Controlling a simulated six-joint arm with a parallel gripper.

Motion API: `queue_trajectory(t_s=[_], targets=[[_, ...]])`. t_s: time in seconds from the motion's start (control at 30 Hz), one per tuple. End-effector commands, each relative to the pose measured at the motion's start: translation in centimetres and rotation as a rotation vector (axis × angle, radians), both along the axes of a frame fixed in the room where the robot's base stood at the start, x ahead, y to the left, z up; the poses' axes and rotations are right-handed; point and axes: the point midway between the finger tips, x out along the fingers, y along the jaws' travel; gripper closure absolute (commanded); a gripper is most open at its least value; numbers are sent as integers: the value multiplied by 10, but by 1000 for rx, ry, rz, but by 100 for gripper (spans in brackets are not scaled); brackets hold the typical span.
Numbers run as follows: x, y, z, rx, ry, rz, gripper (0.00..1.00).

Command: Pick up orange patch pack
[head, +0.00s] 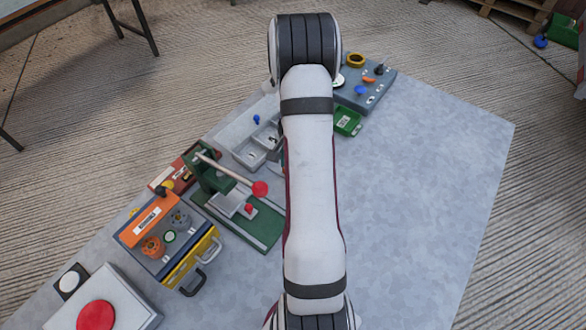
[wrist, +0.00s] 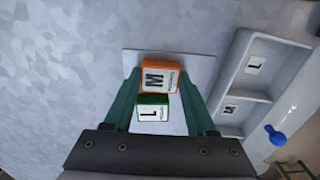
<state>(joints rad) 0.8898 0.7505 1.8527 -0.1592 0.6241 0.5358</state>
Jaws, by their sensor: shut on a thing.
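The orange patch pack (wrist: 159,78), a small block with a white face marked "M", is between my fingers in the wrist view. My gripper (wrist: 158,80) is shut on it, with one teal finger along each side. A green pack (wrist: 153,107) with a white face lies right beside it, nearer the gripper's base, also between the fingers. A pale square plate (wrist: 203,67) shows behind both packs. I cannot tell whether the orange pack touches the plate. In the head view my arm hides the gripper and the orange pack.
A grey tray with compartments (wrist: 243,98) holding labels stands right of my gripper, with a blue knob (wrist: 275,134) beyond it. In the head view, a green lever press (head: 213,172), an orange-topped box (head: 146,219) and a red button (head: 96,315) line the left. The table's right side (head: 430,180) is clear.

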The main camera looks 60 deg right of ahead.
Motion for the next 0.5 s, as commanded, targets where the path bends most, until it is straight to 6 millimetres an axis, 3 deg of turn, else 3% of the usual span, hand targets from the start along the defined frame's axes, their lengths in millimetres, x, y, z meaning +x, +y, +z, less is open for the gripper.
queue_trajectory(t_s=[0.27, 0.5], targets=[[0, 0, 2, -1, -1, 0, 98], [1, -1, 33, -3, -3, -1, 98]])
